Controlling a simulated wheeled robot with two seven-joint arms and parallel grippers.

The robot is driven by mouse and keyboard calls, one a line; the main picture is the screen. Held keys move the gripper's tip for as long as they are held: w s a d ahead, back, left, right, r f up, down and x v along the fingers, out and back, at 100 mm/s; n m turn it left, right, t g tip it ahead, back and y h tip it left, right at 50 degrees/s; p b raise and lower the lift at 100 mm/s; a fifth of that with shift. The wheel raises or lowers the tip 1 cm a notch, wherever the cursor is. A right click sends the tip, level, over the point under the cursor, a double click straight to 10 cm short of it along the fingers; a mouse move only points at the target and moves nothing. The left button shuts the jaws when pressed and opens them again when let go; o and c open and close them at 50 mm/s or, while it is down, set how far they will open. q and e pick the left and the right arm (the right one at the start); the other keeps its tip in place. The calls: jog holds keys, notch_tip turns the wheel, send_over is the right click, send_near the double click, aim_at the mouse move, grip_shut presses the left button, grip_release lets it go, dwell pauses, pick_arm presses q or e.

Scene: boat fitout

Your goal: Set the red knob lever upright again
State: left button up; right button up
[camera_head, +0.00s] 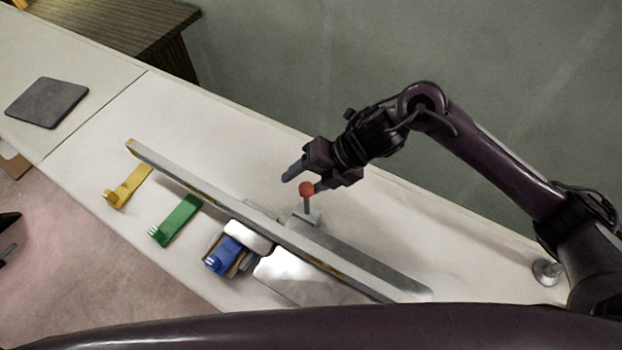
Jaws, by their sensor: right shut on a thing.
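The red knob (306,188) tops a short grey lever stem (307,206). The stem rises from a small grey base (308,217) beside the long grey rail; in the picture it runs nearly straight up, but I cannot tell its exact tilt. My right gripper (305,180) reaches in from the right and is shut on the red knob lever at the knob, with one finger on the far left side and one at the right. At the left edge, dark pieces that look like part of my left gripper (8,234) show, mostly cut off.
The long rail (200,190) runs diagonally across the white counter (80,190). In front lie yellow (126,187), green (176,220) and blue (222,255) pieces and a shiny plate (300,282). A dark pad (47,102) lies far left. The counter behind the rail is mostly clear.

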jog(key=shift+a, duration=0.15)
jog(key=b+v, duration=0.1)
jog(key=v, duration=0.7)
jog(key=shift+f, duration=0.2)
dwell(0.4)
